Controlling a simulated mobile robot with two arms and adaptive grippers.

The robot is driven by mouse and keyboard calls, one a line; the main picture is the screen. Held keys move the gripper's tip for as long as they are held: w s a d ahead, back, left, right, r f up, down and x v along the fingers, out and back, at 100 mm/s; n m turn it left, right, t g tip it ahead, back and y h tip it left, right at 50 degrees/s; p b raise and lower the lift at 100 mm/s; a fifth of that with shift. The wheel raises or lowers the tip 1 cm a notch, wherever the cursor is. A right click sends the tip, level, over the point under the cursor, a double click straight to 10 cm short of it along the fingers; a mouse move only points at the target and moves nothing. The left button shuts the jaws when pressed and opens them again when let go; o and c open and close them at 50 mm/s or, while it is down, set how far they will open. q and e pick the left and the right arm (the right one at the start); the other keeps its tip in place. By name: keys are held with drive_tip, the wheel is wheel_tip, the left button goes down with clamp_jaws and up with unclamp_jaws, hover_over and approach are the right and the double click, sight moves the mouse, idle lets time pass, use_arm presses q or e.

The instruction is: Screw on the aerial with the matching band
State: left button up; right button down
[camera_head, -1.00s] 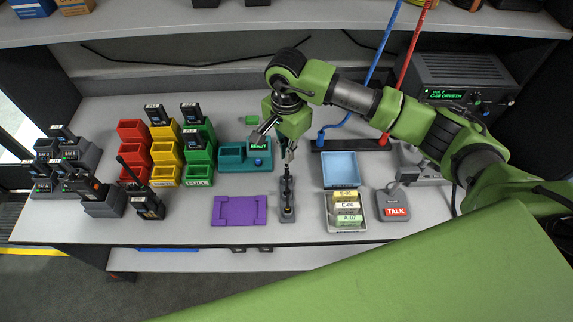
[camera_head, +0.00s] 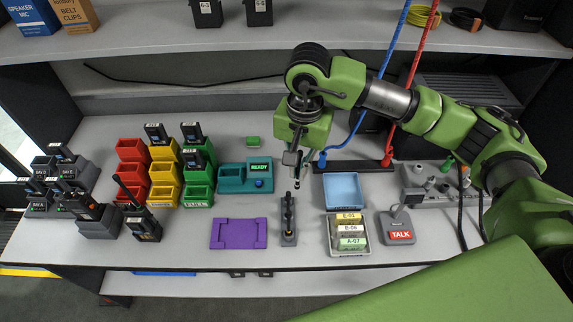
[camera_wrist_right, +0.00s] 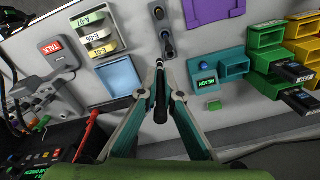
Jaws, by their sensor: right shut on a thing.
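My right gripper (camera_head: 298,168) is shut on a dark, slim aerial and holds it just behind the aerial rack. In the right wrist view the aerial (camera_wrist_right: 160,108) sits between the fingertips (camera_wrist_right: 160,82), its tip towards the rack. Its band colour cannot be made out. The narrow dark rack (camera_head: 288,222) has several sockets; it also shows in the right wrist view (camera_wrist_right: 167,40). My left gripper is out of view.
A purple mat (camera_head: 238,233) lies left of the rack. A teal READY unit (camera_head: 233,178) stands behind it, beside red, yellow and green bins (camera_head: 198,193). A blue tray (camera_head: 343,188), a box of labelled packs (camera_head: 333,238) and a TALK pad (camera_head: 398,227) stand right.

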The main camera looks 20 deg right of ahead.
drive_tip(key=s+d+r+n+b, duration=0.1)
drive_tip(key=s+d+r+n, duration=0.1)
drive_tip(key=s+n, duration=0.5)
drive_tip(key=s+d, duration=0.1)
drive_tip(key=s, duration=0.1)
drive_tip(key=shift+s+r, duration=0.25)
drive_tip(key=shift+s, duration=0.15)
